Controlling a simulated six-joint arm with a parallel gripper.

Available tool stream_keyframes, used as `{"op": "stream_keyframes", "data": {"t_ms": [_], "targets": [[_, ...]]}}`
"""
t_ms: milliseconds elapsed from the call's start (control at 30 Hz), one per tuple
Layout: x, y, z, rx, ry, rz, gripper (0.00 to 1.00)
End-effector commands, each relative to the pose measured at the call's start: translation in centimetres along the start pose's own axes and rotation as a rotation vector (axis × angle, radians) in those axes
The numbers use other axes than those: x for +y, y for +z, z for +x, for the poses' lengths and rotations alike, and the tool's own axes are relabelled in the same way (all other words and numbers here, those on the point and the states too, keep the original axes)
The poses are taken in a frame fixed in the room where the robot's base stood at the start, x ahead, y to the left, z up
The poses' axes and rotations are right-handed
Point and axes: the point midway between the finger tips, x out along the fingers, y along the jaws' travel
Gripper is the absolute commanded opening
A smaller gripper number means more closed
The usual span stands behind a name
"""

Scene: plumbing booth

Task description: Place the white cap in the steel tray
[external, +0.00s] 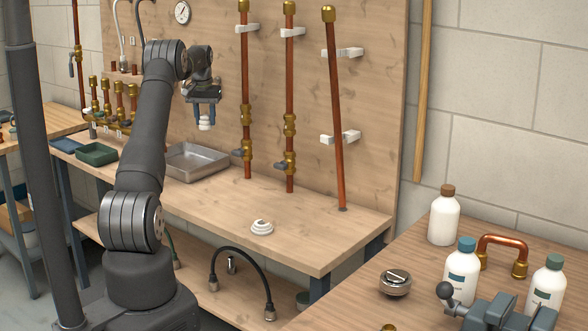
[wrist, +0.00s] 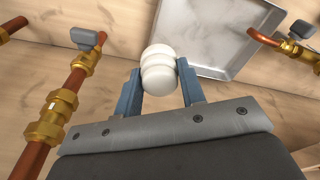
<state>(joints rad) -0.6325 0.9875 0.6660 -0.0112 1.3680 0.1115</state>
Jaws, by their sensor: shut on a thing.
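The white cap (wrist: 158,68) is held between the two blue fingers of my gripper (wrist: 160,85) in the wrist view. It is a rounded, stepped white piece. In the external view my gripper (external: 205,108) points down and the white cap (external: 205,123) hangs below the fingers, well above the bench. The steel tray (external: 193,162) is a shallow grey metal tray on the bench, below and slightly left of the cap in that view. The steel tray (wrist: 206,22) also shows beyond the cap in the wrist view. It looks empty where visible; my arm hides its left part externally.
Copper pipes with brass fittings (external: 289,120) stand along the back panel, right of my gripper. A white ringed piece (external: 262,227) lies on the bench front. A green tray (external: 97,154) stands left.

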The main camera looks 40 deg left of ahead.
Motion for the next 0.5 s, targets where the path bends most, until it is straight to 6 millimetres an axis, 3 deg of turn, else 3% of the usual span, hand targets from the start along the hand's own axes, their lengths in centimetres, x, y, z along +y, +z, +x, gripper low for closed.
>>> {"op": "stream_keyframes", "data": {"t_ms": [67,200,333,500], "targets": [[-0.9,-0.4,0.4,0.0,-0.007,-0.058,0.11],[-0.6,0.1,3.3,-0.003,-0.005,-0.048,0.11],[-0.8,0.2,4.9,-0.001,-0.005,-0.048,0.11],[-3.3,-0.2,7.0,-0.002,-0.006,-0.049,0.11]]}}
